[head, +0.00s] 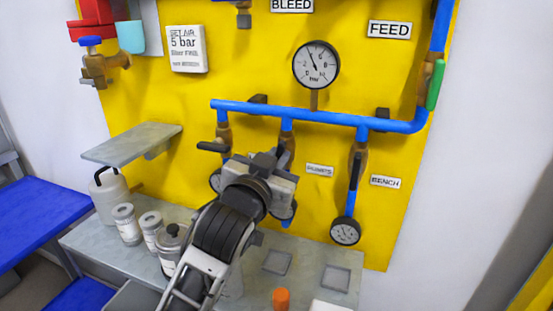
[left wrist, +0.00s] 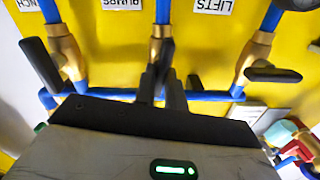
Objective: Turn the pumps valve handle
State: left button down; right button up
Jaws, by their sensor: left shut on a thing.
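The pumps valve is the middle of three brass valves under the blue pipe. In the left wrist view, which is upside down, its brass body (left wrist: 161,48) shows below the PUMPS label (left wrist: 123,4). My left gripper (head: 279,162) comes up from below in the head view and covers most of this valve. Its dark fingers (left wrist: 163,88) are shut on the pumps valve handle, at the brass body. The handle is largely hidden between the fingers, so its exact angle is hard to tell. My right gripper is in neither view.
The lifts valve handle (head: 212,147) sticks out sideways left of my gripper. The bench valve handle (head: 356,170) points down along its pipe at the right. A pressure gauge (head: 316,65) is above the blue pipe (head: 330,116). Jars (head: 127,224) stand on the grey bench below.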

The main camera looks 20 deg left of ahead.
pick_arm(q)
jog(key=shift+m, duration=0.4)
jog(key=shift+d+f+m, duration=0.15)
jog(key=shift+m, duration=3.55)
jog(key=shift+d+f+m, duration=0.1)
jog(key=shift+f+m, duration=0.05)
jog(key=shift+m, duration=3.55)
jog(key=c, duration=1.5)
grip_release()
jog(key=shift+o, duration=0.2)
